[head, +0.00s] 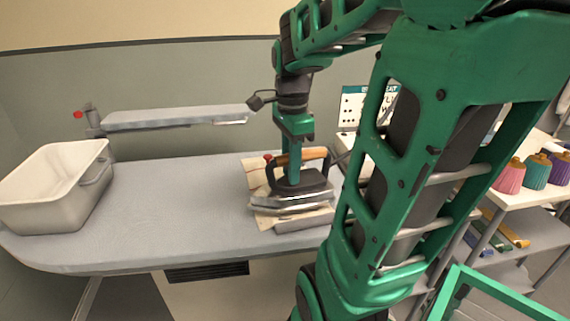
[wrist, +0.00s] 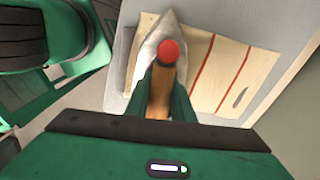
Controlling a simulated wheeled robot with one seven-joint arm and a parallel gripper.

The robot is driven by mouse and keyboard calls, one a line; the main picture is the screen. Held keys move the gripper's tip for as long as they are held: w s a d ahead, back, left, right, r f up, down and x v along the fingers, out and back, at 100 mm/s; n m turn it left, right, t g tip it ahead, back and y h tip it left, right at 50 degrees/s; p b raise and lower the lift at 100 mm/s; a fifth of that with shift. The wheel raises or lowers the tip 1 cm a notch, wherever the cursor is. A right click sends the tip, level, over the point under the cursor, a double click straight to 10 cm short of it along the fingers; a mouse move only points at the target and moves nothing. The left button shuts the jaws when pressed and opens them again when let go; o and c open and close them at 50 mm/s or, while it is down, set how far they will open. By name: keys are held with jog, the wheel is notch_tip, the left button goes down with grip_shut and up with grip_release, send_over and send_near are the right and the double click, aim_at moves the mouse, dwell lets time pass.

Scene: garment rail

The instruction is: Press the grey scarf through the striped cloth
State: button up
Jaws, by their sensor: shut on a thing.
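My gripper (head: 293,172) is shut on the wooden handle of the iron (head: 305,183). In the wrist view, my gripper (wrist: 163,88) has its green fingers either side of the handle, with a red knob at its end. The iron's silver soleplate (wrist: 152,45) is over the striped cloth (wrist: 225,75), cream with red stripes. In the head view, the cloth (head: 256,172) shows around the iron. The grey scarf (head: 304,222) shows at its near edge; the rest is hidden. I cannot tell whether the soleplate touches the cloth.
The ironing board (head: 190,205) is bare left of the cloth. A white basin (head: 60,190) stands at its left end. A narrow sleeve board (head: 175,117) is behind.

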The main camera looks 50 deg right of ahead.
jog(key=shift+s+a, duration=0.15)
jog(key=shift+s, duration=0.05)
jog(key=shift+f, duration=1.05)
dwell(2.8)
jog(key=shift+r, duration=3.55)
